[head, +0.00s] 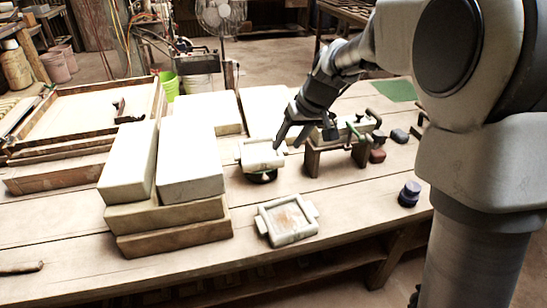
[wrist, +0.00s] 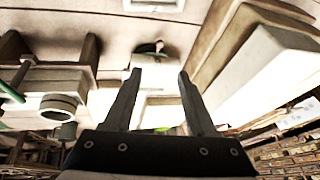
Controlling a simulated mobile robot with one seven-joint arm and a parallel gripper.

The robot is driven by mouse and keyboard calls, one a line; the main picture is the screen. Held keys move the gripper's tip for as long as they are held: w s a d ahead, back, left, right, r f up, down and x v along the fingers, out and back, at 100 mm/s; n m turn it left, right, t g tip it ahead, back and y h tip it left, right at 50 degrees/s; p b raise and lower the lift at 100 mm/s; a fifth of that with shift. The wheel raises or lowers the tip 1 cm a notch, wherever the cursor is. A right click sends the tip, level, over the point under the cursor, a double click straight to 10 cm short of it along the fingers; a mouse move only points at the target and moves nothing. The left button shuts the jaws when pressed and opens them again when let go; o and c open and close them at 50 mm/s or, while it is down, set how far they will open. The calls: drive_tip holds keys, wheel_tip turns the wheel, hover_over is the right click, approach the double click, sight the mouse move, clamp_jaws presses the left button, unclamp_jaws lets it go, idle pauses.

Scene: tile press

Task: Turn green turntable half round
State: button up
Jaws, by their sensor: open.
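A dark round turntable base (head: 262,177) stands on the bench, with a pale, faintly green two-eared frame (head: 260,155) on top of it. I cannot clearly make out green on the base. My gripper (head: 291,139) is open and empty, pointing down just right of the frame; I cannot tell whether it touches. In the wrist view my two fingers (wrist: 160,76) are spread apart. A dark rounded shape (wrist: 150,47), probably the turntable base, shows beyond their tips, and part of the pale top shows between them.
Stacked pale blocks (head: 190,165) stand to the left. A similar loose frame (head: 287,220) lies in front. A wooden press stand (head: 337,152) is close on the right. A dark purple jar (head: 409,194) stands near the front edge. Bare bench lies right of the loose frame.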

sight(267, 177)
drive_tip(key=b+x, duration=0.4)
drive_tip(key=x, duration=1.3)
drive_tip(key=shift+w+a+f, duration=0.15)
drive_tip(key=shift+w+f, duration=0.05)
clamp_jaws()
idle(0.8)
